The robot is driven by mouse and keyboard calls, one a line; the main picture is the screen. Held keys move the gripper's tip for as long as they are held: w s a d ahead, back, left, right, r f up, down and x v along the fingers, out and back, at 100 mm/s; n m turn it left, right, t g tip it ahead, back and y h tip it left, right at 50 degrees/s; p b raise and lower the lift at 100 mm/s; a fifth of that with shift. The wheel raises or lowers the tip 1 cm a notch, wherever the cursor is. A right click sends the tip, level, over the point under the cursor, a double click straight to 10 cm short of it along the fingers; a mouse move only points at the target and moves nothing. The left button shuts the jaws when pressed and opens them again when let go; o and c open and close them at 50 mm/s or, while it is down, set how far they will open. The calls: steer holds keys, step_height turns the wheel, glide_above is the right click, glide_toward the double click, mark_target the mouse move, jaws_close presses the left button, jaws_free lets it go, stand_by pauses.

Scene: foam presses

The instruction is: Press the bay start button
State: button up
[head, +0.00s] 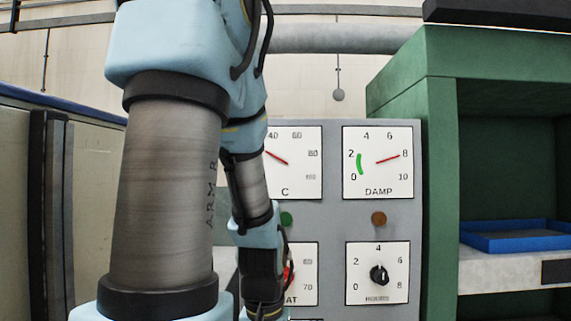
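A grey control panel (335,222) stands ahead, partly hidden behind my arm. I cannot pick out a button labelled as the bay start button. A green round lamp or button (286,219) shows just right of my arm, and a brown round one (379,219) sits below the DAMP gauge. My gripper (265,308) hangs at the lower end of my arm, in front of the panel's lower left dial. Its fingers are hidden or cut off at the bottom edge, so I cannot tell whether it is open. Something red (287,274) shows beside it on that dial.
The DAMP gauge (378,163) has its needle near 8, right of its green band. A dial with a black knob (379,275) sits below. A green press frame (441,190) with a blue tray (515,240) on a shelf stands right. A beige cabinet (12,200) stands left.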

jaws_close()
stand_by(1.4)
